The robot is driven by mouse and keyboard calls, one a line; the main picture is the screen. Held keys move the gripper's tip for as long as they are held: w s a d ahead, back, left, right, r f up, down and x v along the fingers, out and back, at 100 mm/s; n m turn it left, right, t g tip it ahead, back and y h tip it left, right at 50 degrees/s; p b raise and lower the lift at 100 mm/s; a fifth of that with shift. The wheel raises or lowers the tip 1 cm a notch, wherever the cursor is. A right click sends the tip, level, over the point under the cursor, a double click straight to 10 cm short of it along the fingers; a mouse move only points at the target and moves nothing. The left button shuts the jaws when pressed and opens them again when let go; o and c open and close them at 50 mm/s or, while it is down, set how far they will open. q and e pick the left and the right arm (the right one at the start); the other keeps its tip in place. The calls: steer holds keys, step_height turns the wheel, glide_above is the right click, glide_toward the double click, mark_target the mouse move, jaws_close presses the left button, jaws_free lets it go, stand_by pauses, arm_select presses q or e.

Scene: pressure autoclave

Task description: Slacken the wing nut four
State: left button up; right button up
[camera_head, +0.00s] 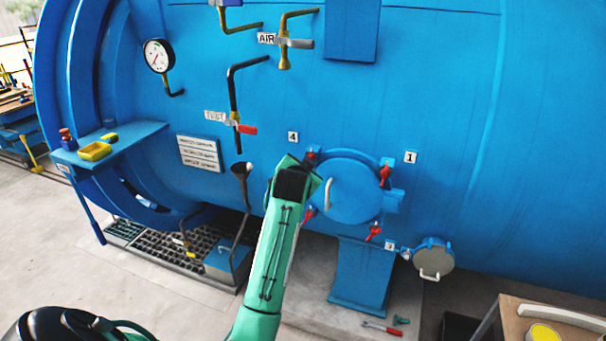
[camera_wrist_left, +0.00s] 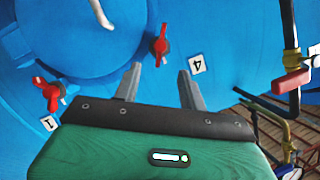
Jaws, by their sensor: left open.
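Wing nut four (camera_head: 311,155) is red and sits at the upper left rim of the round blue hatch cover (camera_head: 352,190), beside the label 4 (camera_head: 293,136). In the left wrist view wing nut four (camera_wrist_left: 160,46) stands just ahead of my left gripper (camera_wrist_left: 160,78), roughly in line with the gap between the fingers. The grey fingers are apart and empty, and a gap to the nut seems to remain. In the head view my left wrist covers the cover's left edge and the fingertips are hidden. My right gripper is not in view.
Other red wing nuts sit around the cover: one by label 1 (camera_head: 385,174), one at the lower right (camera_head: 374,232), one at the lower left (camera_head: 308,215). A pale handle (camera_head: 328,193) sticks out of the cover. A red-handled valve (camera_head: 246,130) is up left.

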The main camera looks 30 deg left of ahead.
arm_select(q)
steer(key=shift+v, duration=0.9)
steer(key=s+d+f+m+g+h, duration=0.1)
steer(key=d+f, duration=0.2)
steer(key=f, duration=0.9)
steer(key=s+d+f+g+h, duration=0.1)
steer(key=d+f+g, duration=0.15)
steer(key=f, duration=0.95)
steer(key=s+d+f+m+h, duration=0.1)
steer(key=d+f, duration=0.2)
steer(key=f, duration=0.9)
steer(key=s+d+f+g+h, duration=0.1)
steer(key=s+d+f, duration=0.1)
steer(key=s+f, duration=0.45)
steer(key=s+d+f+g+h, duration=0.1)
steer(key=s+d+f, duration=0.15)
steer(key=f, duration=0.65)
steer(key=s+d+f+g, duration=0.3)
steer(key=s+f, duration=1.3)
steer(key=s, duration=0.5)
steer(key=s+f+g, duration=0.1)
steer(key=s+f, duration=0.3)
steer(key=s, duration=0.9)
steer(key=s+f+n+g+h, duration=0.1)
steer(key=s+f, duration=0.3)
steer(key=s, duration=1)
steer(key=shift+d+f+g, duration=0.4)
steer(key=shift+d+g, duration=0.1)
steer(key=shift+g, duration=0.15)
